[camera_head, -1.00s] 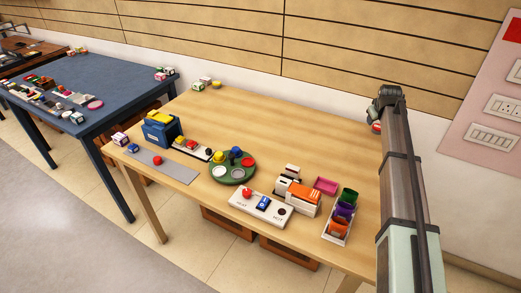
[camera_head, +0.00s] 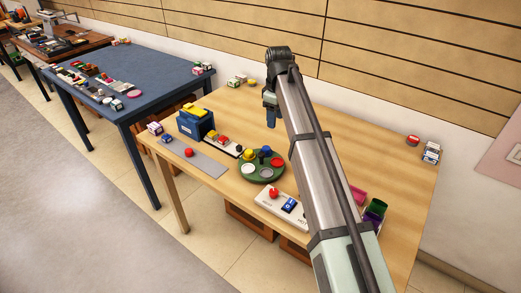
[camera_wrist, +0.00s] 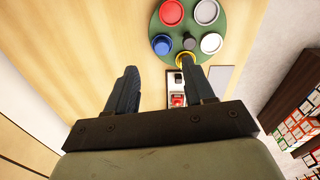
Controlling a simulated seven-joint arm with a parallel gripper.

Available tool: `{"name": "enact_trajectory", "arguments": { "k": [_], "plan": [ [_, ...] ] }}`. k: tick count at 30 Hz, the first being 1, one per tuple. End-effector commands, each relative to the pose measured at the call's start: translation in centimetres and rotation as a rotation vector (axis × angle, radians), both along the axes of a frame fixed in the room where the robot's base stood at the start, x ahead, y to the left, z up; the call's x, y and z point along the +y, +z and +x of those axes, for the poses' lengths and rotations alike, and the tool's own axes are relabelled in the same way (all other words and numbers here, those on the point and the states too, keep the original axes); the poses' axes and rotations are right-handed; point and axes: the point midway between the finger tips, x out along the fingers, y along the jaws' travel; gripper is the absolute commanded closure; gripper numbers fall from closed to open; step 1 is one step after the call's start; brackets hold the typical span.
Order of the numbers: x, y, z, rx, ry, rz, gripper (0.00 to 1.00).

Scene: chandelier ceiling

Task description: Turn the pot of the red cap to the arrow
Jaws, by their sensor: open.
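A round green turntable (camera_head: 262,175) on the wooden table carries several round pots. The red-capped pot (camera_head: 277,162) is on its right side; in the wrist view it (camera_wrist: 171,12) is at the top left of the disc (camera_wrist: 189,20). A blue pot (camera_wrist: 162,44), a yellow pot (camera_wrist: 185,59) and two whitish ones (camera_wrist: 211,42) share the disc around a dark centre post (camera_wrist: 189,42). My gripper (camera_wrist: 160,72) is open and empty, above the table; its right finger partly overlaps the yellow pot in view. I cannot make out the arrow.
A white panel with a red knob (camera_head: 273,193) lies just in front of the turntable, partly behind my arm. Bare tabletop lies behind the turntable.

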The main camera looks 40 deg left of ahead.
Motion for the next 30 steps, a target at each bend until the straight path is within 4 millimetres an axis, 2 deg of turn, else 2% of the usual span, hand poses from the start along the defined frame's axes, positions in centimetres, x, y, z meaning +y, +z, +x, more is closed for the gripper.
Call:
{"name": "enact_trajectory", "arguments": {
  "k": [1, 4, 7, 11, 16, 30],
  "plan": [
    [1.0, 0.4, -1.6, 0.012, 0.033, -0.011, 0.47],
    [1.9, 0.9, -3.7, 0.032, 0.076, -0.03, 0.47],
    [2.4, 1.2, -4.8, 0.043, 0.099, -0.041, 0.47],
    [2.5, 0.7, -5.2, 0.047, 0.107, -0.045, 0.47],
    [2.4, -1.4, -5.2, 0.048, 0.106, -0.045, 0.47],
    [2.4, -9.4, -5.1, 0.047, 0.105, -0.044, 0.47]
  ]
}}
